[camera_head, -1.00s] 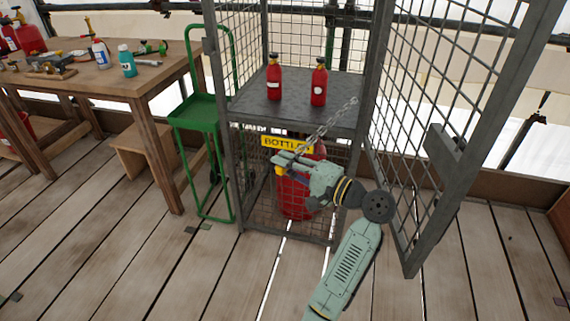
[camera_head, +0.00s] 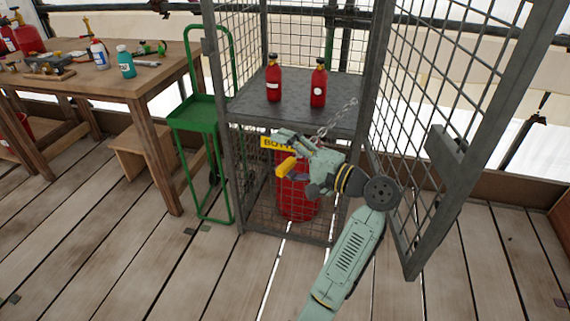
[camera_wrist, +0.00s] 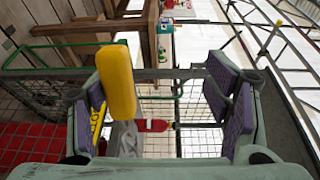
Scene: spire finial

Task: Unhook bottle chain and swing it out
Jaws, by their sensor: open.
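The chain (camera_head: 338,118) runs from the cage's right post down to the left, and its lower end is hidden at my gripper. A yellow grip-shaped piece (camera_head: 286,166) shows at the fingers; in the wrist view it (camera_wrist: 118,80) stands upright by the left finger, not between both pads. I cannot tell whether it is joined to the chain. My gripper (camera_head: 291,155) is in front of the cage, below the shelf. In the wrist view its purple-padded fingers (camera_wrist: 157,78) are wide apart. A large red bottle (camera_head: 296,203) stands in the lower cage, partly hidden behind my gripper.
The mesh cage door (camera_head: 440,120) stands open on the right. Two small red bottles stand on the shelf (camera_head: 250,108). A yellow sign (camera_head: 268,142) is partly covered by my gripper. A green trolley (camera_head: 205,115) and a wooden table (camera_head: 140,85) are left.

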